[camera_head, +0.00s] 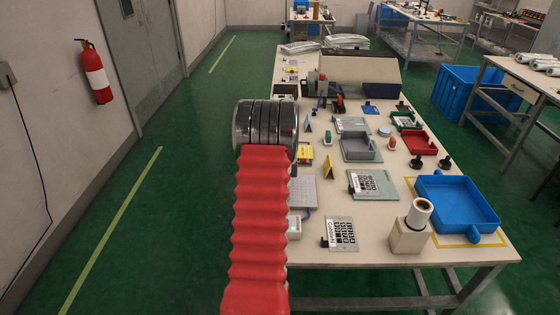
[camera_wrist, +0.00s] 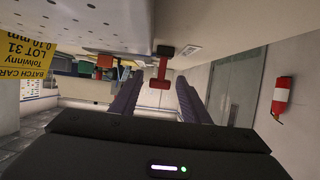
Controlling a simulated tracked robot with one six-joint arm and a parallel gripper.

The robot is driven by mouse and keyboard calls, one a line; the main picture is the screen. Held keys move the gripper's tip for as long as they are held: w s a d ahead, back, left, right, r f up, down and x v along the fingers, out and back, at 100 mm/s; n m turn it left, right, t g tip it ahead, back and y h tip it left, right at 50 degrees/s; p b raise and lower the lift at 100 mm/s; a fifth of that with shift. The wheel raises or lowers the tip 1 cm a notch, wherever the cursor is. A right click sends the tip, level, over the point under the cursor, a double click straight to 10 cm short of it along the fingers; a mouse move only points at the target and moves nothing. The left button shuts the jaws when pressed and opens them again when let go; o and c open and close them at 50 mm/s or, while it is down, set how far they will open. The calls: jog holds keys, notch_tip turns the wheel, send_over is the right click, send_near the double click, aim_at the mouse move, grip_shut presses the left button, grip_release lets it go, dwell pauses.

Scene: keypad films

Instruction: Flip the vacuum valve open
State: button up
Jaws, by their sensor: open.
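In the wrist view a small red lever (camera_wrist: 160,84) with a black part (camera_wrist: 165,50) above it stands out between my fingers; it looks like the vacuum valve. My gripper (camera_wrist: 159,78) is open, its two dark fingers either side of the lever in the picture. The fingers hold nothing, and I cannot tell whether the lever is within their reach. In the head view a small red part (camera_head: 339,103) stands beside the grey machine at the back of the bench; it may be the same valve. My own arm hides the gripper there.
The bench (camera_head: 400,262) carries a blue tray (camera_head: 455,203), a cup on a beige block (camera_head: 408,238), a grey tray (camera_head: 360,148), a red tray (camera_head: 420,143) and keypad plates. A yellow batch card (camera_wrist: 10,62) is close at the left in the wrist view. Green floor is free at left.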

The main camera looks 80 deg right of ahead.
jog(key=shift+c, duration=0.7)
jog(key=c, duration=0.9)
jog(key=shift+d+y, duration=0.15)
jog(key=shift+y, duration=0.15)
jog(key=shift+w+d+f+y, duration=0.1)
jog(key=shift+d+y, duration=0.1)
jog(key=shift+y, duration=0.3)
jog(key=o, duration=1)
jog(key=shift+o, duration=0.2)
jog(key=shift+a, duration=0.1)
